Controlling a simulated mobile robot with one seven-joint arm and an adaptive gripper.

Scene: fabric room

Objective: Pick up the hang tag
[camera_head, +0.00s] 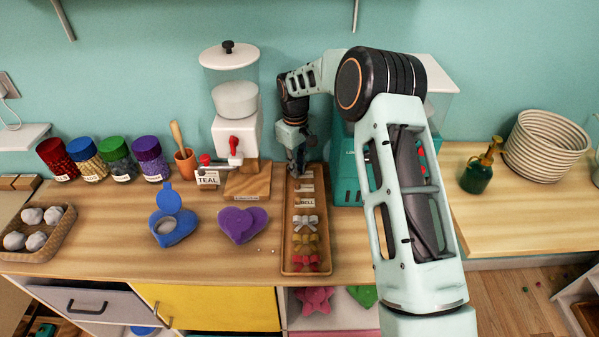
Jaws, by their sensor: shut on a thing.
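My gripper (296,167) points down over the far end of a long wooden tray (289,245), beside the dispenser's wooden base. It is shut on a small pale piece that looks like the hang tag (307,173). The fingers and my wrist hide much of it, and I cannot tell whether it touches the tray.
A white dispenser (236,135) with a red knob stands just left of my gripper. A teal machine (345,175) stands close on the right. A blue heart-shaped box (172,226) and a purple heart-shaped box (242,224) sit left of the tray. Jars line the back left.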

